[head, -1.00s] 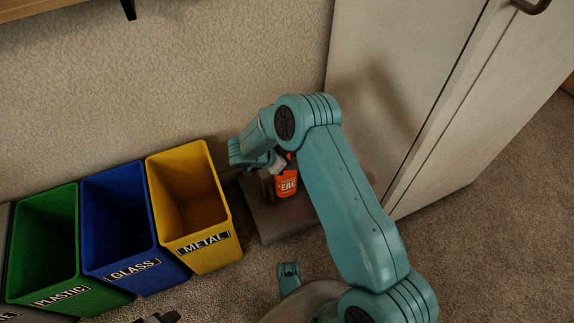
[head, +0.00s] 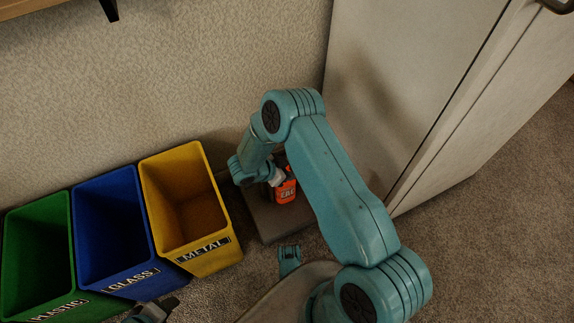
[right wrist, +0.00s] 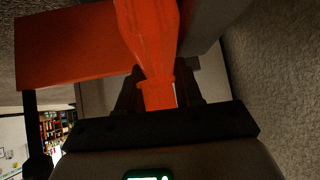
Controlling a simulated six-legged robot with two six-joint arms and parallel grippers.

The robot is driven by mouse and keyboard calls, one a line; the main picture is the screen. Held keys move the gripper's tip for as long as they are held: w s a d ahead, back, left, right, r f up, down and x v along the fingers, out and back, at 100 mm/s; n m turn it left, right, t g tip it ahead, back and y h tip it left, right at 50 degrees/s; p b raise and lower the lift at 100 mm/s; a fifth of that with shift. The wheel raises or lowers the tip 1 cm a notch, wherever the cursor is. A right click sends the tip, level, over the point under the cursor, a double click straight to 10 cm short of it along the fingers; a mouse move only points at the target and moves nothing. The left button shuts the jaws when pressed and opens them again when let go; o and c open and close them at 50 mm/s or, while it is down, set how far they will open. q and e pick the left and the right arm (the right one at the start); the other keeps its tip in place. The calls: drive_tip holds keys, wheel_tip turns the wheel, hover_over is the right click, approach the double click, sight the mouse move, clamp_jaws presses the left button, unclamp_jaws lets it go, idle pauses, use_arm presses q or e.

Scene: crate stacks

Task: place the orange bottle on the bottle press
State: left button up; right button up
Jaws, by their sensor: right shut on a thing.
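The orange bottle (head: 286,191), with a label, is upright in the head view, over or on a low dark grey block (head: 268,225) by the wall. I cannot tell whether it touches the block, or whether this block is the bottle press. My right gripper (head: 276,177) is shut on the bottle's upper part. In the right wrist view the narrow orange part of the bottle (right wrist: 155,80) sits between the dark fingers (right wrist: 160,92). My own arm hides some of the area behind the bottle. A teal and dark end, apparently my left gripper (head: 150,312), shows at the bottom edge; its jaws are unclear.
Yellow METAL (head: 208,255), blue GLASS (head: 130,280) and green PLASTIC (head: 50,310) bins stand left of the block. A pale cabinet (head: 400,90) stands close on the right. A flat orange panel (right wrist: 70,50) shows in the right wrist view. Carpet is clear at right.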

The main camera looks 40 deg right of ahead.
drive_tip(key=shift+w+f, duration=0.1)
use_arm(q)
drive_tip(key=shift+w+d, duration=0.1)
drive_tip(key=shift+w, duration=0.3)
use_arm(e)
drive_tip(key=shift+f, duration=0.1)
drive_tip(key=o, duration=0.8)
drive_tip(key=shift+c, duration=0.2)
use_arm(q)
drive_tip(key=shift+s, duration=0.1)
use_arm(e)
drive_tip(key=p+v, duration=0.2)
drive_tip(key=v, duration=0.4)
drive_tip(key=shift+a+r+p, duration=0.2)
drive_tip(key=shift+r+p, duration=0.15)
drive_tip(key=shift+r, duration=0.05)
use_arm(q)
drive_tip(key=shift+s+d+r+g, duration=0.1)
drive_tip(key=shift+s+r+g, duration=0.1)
drive_tip(key=shift+s+r, duration=0.45)
drive_tip(key=shift+s+d+r+g, duration=0.1)
drive_tip(key=shift+s+r+g, duration=0.1)
drive_tip(key=shift+s+r, duration=0.4)
use_arm(e)
drive_tip(key=shift+a+r, duration=0.25)
drive_tip(key=shift+a, duration=0.15)
